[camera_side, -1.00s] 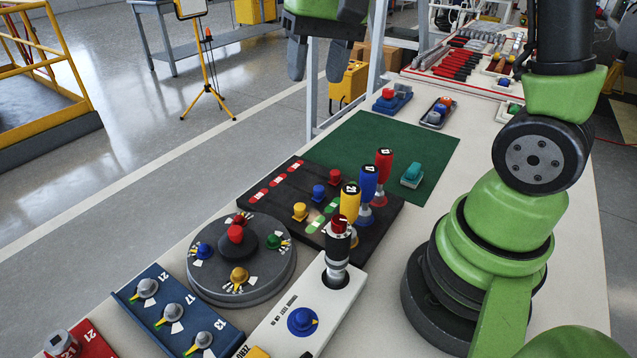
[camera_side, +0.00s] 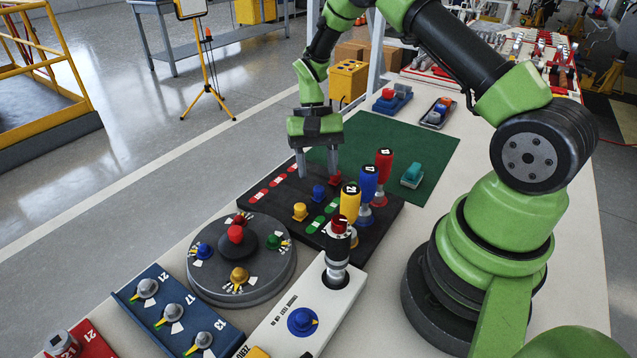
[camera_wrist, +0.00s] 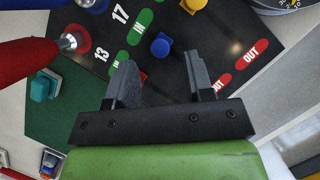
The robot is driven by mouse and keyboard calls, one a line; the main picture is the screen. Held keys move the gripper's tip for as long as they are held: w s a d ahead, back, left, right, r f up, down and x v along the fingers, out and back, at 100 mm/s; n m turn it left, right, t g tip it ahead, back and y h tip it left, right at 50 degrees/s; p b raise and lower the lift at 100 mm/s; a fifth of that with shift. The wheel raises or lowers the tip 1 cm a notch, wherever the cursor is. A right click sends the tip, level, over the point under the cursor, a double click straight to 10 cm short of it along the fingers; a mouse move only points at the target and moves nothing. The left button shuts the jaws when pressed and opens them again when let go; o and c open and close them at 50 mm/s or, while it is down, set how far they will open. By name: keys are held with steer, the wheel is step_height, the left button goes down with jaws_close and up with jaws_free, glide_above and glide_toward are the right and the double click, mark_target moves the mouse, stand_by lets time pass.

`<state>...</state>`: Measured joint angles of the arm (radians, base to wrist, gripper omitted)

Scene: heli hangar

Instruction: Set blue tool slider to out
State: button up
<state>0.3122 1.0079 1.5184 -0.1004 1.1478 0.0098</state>
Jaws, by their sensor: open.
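The black slider board (camera_side: 262,214) lies on the bench with a row of red OUT labels on its left and green IN labels on its right. The blue slider knob (camera_side: 318,193) stands in the middle track, nearer the IN side; it also shows in the wrist view (camera_wrist: 160,45). The yellow knob (camera_side: 299,212) and red knob (camera_side: 335,178) stand on either side of it, also nearer IN. My gripper (camera_side: 316,170) is open and empty, pointing down above the board just behind the blue knob. In the wrist view, its fingers (camera_wrist: 161,72) partly hide the red knob (camera_wrist: 144,77).
Upright yellow, blue and red handles (camera_side: 369,181) stand on the board's right side, close to the knobs. A round grey dial unit (camera_side: 286,278) sits in front. A green mat (camera_side: 432,154) with a teal block (camera_side: 412,174) lies behind. Air left of the board is clear.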

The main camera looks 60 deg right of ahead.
mark_target(319, 188)
steer(key=shift+x, duration=1.9)
jaws_close()
steer(key=shift+w, duration=3.7)
jaws_free()
steer(key=shift+r, duration=0.15)
